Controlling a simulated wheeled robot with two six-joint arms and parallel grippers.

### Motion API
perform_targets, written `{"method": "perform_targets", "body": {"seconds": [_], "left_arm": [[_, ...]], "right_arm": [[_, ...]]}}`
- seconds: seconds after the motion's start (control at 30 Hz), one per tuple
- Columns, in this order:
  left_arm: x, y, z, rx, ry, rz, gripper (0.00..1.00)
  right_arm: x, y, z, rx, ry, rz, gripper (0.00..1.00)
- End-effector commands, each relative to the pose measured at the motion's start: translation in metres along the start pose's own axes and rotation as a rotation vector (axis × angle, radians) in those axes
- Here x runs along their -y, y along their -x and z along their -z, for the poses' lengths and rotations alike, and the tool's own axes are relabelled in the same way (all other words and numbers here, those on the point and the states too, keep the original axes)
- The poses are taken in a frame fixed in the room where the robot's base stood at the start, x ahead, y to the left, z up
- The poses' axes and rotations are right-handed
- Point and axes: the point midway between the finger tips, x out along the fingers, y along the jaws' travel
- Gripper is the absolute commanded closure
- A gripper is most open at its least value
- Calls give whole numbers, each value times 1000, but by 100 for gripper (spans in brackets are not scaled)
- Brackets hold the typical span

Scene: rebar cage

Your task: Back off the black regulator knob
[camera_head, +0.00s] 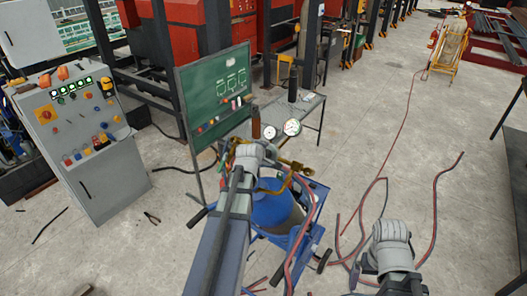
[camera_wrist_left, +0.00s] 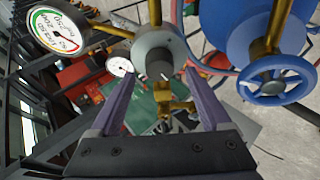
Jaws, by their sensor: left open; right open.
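The black regulator knob (camera_wrist_left: 160,69) sits on a round grey regulator body (camera_wrist_left: 160,45) with brass fittings. In the left wrist view my left gripper (camera_wrist_left: 160,78) is open, one finger on each side of the knob. I cannot tell whether the fingers touch it. In the head view my left wrist hides the knob, while brass fittings (camera_head: 293,166) show beside it above the blue cylinder (camera_head: 275,211). My right gripper (camera_head: 366,268) is at the lower right, away from the regulator; its fingers show poorly.
Two pressure gauges (camera_head: 292,127) (camera_head: 269,132) stand by the regulator. A blue handwheel (camera_wrist_left: 277,80) is at the right in the left wrist view. Red hoses (camera_head: 435,210) lie on the floor. A control cabinet (camera_head: 85,140) stands left; a green board (camera_head: 215,90) stands behind.

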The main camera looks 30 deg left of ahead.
Motion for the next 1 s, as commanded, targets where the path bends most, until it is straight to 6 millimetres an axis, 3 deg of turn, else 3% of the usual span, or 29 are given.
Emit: {"method": "perform_targets", "body": {"seconds": [0.03, 0.1, 0.27, 1.0], "left_arm": [[-2, 15, 0, 0, 0, 0, 19], [-2, 28, 0, 0, 1, 0, 19], [-1, 46, 0, 0, 1, 0, 19], [2, 49, -7, 9, -19, 4, 19]], "right_arm": [[-1, 11, -1, 0, 1, 0, 0], [-2, 19, -1, 1, 1, 0, 0], [-3, 29, -2, 1, 3, 0, 0], [-4, 28, -1, 2, -4, -1, 0]]}}
